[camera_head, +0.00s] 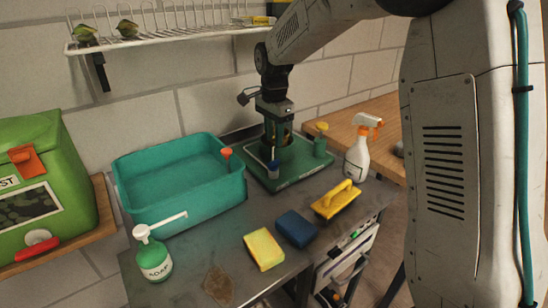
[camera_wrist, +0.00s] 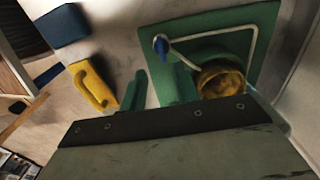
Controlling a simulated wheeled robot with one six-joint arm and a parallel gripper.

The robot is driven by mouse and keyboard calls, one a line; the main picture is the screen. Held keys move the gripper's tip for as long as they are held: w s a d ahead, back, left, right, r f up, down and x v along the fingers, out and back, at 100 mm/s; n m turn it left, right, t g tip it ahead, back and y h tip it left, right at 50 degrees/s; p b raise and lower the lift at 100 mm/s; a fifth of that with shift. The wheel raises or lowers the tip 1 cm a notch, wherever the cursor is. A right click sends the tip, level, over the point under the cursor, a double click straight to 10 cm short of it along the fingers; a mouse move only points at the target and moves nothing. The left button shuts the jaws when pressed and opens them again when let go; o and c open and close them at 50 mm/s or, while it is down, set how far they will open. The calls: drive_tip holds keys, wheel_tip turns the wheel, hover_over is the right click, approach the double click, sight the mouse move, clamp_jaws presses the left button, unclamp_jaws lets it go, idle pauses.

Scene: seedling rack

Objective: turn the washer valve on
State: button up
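The washer is a green square base (camera_wrist: 262,28) with a round yellowish-brown part (camera_wrist: 220,80) on it. A thin pale pipe curves around this part. The blue knob (camera_wrist: 161,45), which appears to be the valve handle, sits at the pipe's end. It also shows in the head view (camera_head: 273,168) near the base's front edge. My gripper (camera_wrist: 160,80) is open and appears empty. Its two green fingers stand apart, and the blue knob appears just beyond the gap between them. In the head view, my gripper hangs over the washer; its fingertips are hard to make out.
A teal basin (camera_head: 180,200) with an orange knob stands left of the washer. A yellow-handled tool (camera_head: 336,203), a blue sponge (camera_head: 296,228), a yellow sponge (camera_head: 264,250) and a soap bottle (camera_head: 154,260) lie or stand in front. A spray bottle (camera_head: 357,155) stands right. A wire rack (camera_head: 170,36) hangs above.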

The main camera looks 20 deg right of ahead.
sight(274, 161)
drive_tip(key=shift+w+f, duration=0.2)
drive_tip(key=shift+f, duration=0.25)
wheel_tip(274, 161, down, 7)
drive_tip(key=shift+f, duration=0.1)
clamp_jaws()
